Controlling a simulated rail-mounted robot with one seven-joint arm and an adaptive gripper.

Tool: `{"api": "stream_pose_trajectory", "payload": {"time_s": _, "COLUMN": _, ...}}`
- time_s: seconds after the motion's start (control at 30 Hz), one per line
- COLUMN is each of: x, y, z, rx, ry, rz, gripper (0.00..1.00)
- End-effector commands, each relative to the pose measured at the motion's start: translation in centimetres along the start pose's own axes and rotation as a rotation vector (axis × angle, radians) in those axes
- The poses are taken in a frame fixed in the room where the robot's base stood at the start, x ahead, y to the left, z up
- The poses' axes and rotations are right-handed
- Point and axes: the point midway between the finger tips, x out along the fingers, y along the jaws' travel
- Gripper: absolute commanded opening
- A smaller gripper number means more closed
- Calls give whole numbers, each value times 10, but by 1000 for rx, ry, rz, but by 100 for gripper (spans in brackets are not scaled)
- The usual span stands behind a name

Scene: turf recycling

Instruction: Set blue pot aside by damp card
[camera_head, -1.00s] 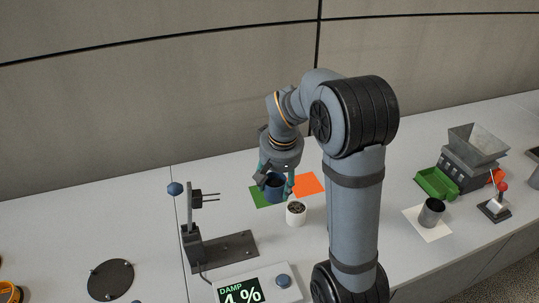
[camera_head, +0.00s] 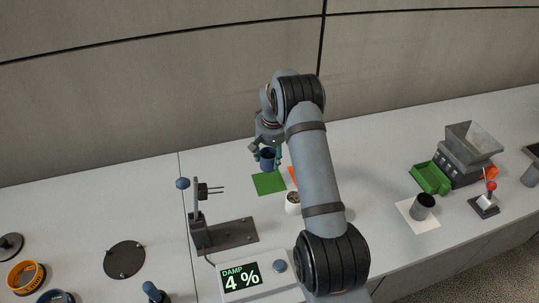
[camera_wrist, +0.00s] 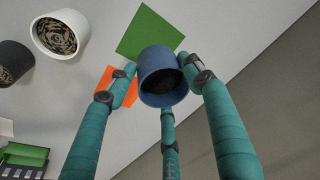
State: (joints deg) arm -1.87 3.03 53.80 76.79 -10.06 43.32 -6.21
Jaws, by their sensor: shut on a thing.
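My gripper (camera_head: 266,151) is shut on the blue pot (camera_head: 268,161), just behind the green card (camera_head: 269,184) in the head view. In the wrist view, the fingers of my gripper (camera_wrist: 162,80) close around the blue pot (camera_wrist: 160,62), whose inside is dark. The pot overlaps an edge of the green card (camera_wrist: 147,30) there; I cannot tell whether it touches the table. An orange card (camera_wrist: 112,82) lies beside it, mostly hidden by my arm in the head view. Neither card shows a readable label.
A white pot with dark filling (camera_head: 293,205) stands in front of the cards. A dark pot (camera_wrist: 12,62) is near it in the wrist view. A probe stand (camera_head: 197,218) is left. A grey cup (camera_head: 422,207) and green tray (camera_head: 430,178) are right. The back table is clear.

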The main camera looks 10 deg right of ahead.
Motion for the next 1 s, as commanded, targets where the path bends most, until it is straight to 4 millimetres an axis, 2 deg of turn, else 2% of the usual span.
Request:
{"api": "stream_pose_trajectory", "payload": {"time_s": 0.27, "x": 8, "y": 1, "z": 2, "rx": 1, "ry": -7, "rz": -8, "gripper": 13}}
{"api": "stream_pose_trajectory", "payload": {"time_s": 0.8, "x": 62, "y": 2, "z": 13, "rx": 2, "ry": -8, "rz": -8, "gripper": 13}}
{"api": "stream_pose_trajectory", "payload": {"time_s": 1.0, "x": 76, "y": 3, "z": 16, "rx": 2, "ry": -7, "rz": -8, "gripper": 13}}
